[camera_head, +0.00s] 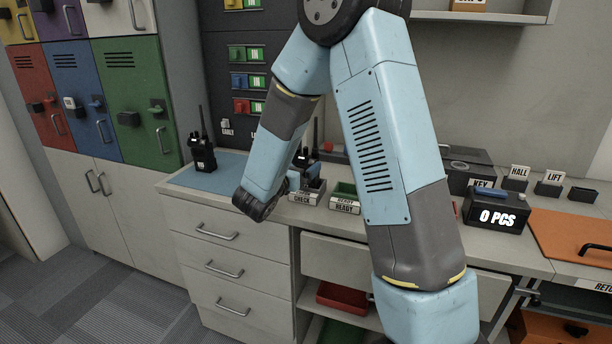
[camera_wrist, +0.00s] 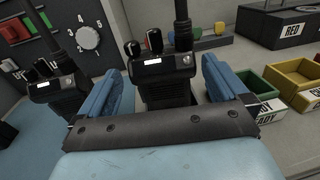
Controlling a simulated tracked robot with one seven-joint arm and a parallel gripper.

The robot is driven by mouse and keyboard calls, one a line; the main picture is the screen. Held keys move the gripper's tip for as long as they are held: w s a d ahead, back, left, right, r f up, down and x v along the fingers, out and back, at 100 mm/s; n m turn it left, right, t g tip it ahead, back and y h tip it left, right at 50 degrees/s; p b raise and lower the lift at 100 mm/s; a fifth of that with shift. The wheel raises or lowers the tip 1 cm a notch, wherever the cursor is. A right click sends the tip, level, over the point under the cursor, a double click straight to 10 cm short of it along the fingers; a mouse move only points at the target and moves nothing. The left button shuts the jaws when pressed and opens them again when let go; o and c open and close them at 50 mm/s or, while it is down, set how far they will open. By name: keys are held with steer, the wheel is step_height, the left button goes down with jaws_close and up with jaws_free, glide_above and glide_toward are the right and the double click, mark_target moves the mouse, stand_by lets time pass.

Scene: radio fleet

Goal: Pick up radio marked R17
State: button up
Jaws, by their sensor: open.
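A black radio (camera_wrist: 162,80) with two knobs, an antenna and a small white label stands upright between the blue fingers of my gripper (camera_wrist: 161,84) in the wrist view. The fingers are open, one on each side of it, and contact is not clear. The label is too small to read. In the head view this radio (camera_head: 309,160) is partly hidden by my arm, near the CHECK sign. A second black radio (camera_head: 202,152) stands on the blue mat to the left; it also shows in the wrist view (camera_wrist: 58,88). I cannot read R17 on either.
A green READY tray (camera_head: 346,190) is right of the radio; green (camera_wrist: 245,84) and yellow (camera_wrist: 297,80) trays show in the wrist view. A panel with a dial (camera_wrist: 87,38) stands behind.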

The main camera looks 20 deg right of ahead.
mark_target(310, 156)
steer(key=shift+x, duration=3.5)
steer(key=shift+r, duration=0.1)
steer(key=c, duration=1.5)
steer(key=shift+r, duration=0.1)
steer(key=shift+c, duration=1.1)
